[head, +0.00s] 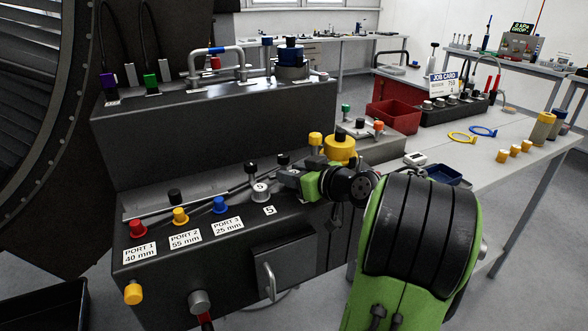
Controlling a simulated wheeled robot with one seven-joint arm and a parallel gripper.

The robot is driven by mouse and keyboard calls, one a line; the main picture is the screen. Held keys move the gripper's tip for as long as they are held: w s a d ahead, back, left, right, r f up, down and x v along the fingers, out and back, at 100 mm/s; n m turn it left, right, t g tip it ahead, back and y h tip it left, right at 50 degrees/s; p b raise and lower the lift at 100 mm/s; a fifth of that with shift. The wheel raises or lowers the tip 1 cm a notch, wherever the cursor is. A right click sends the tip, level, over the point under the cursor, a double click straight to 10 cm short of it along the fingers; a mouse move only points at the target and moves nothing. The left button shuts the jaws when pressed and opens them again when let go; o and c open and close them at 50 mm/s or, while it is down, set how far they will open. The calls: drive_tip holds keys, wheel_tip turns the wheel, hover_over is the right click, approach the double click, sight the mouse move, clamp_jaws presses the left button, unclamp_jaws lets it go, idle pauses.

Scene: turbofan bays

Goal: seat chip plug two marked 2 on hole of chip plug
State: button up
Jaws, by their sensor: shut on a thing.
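My gripper (283,177) reaches in from the right over the top of the front black bench block (215,252). It is shut, with its fingertips beside a small silver plug (261,191) with a dark mark on its face. The mark is too small to read, and the contact between the fingers and the plug is not clear. The plug stands about upright just behind a white label with a 5 (269,210). Any hole under the plug is hidden.
Red, yellow and blue knobs (219,204) stand left, behind port labels (184,239). Black knobs (251,168) and a yellow cylinder (340,148) stand close behind my gripper. A raised black block (215,135) rises behind. A grey table (475,165) with a red bin (392,115) lies right.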

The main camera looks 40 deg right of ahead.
drive_tip(key=shift+f, duration=0.45)
idle(0.3)
drive_tip(key=o, duration=1.5)
drive_tip(key=shift+o, duration=0.2)
drive_tip(key=shift+r, duration=0.1)
drive_tip(key=shift+r+p, duration=2.5)
drive_tip(key=shift+r, duration=1)
drive_tip(key=shift+f, duration=0.1)
